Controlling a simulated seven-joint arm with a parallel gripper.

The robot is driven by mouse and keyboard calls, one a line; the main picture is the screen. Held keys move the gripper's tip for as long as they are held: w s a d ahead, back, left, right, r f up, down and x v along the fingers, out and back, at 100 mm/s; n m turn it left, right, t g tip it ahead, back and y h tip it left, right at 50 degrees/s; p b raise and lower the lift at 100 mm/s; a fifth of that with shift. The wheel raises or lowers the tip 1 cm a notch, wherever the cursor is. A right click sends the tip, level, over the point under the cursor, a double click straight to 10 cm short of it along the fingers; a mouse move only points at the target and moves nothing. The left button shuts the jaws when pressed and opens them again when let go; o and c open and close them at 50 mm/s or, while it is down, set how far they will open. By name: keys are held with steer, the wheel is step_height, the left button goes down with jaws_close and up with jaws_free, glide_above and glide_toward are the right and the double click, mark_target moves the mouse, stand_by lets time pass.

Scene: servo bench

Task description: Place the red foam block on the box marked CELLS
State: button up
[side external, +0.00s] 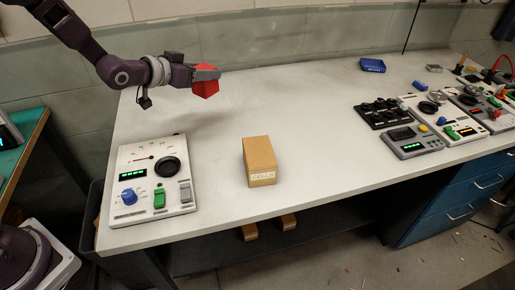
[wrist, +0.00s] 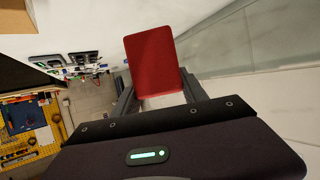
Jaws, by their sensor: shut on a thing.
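The red foam block (side external: 206,84) is held in the air above the bench, left of and well above the box. My gripper (side external: 205,74) is shut on it. In the wrist view the red block (wrist: 154,62) sits between the two fingers of my gripper (wrist: 160,90). The box marked CELLS (side external: 259,161) is a tan cardboard box standing on the bench near its front edge, its label facing the camera. Its top looks bare. A tan corner (wrist: 12,28) at the top left of the wrist view may be this box; I cannot tell for sure.
A white control panel (side external: 142,205) with knobs and switches lies at the bench's left end. Several more panels (side external: 415,140) and a blue tray (side external: 372,65) are on the right. The white bench (side external: 310,120) is clear around the box.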

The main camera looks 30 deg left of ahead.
steer(key=s+d+r+m+g+h, duration=0.15)
steer(key=d+m+h, duration=0.25)
steer(key=d, duration=0.7)
steer(key=m+g+h, duration=0.2)
steer(key=m+h, duration=0.1)
glide_above(259, 150)
step_height(259, 150, down, 7)
steer(key=shift+f, duration=0.2)
steer(key=shift+f+h, duration=0.3)
steer(key=shift+f, duration=0.2)
steer(key=o, duration=1.3)
steer(key=shift+o, duration=0.2)
steer(key=shift+r, duration=0.1)
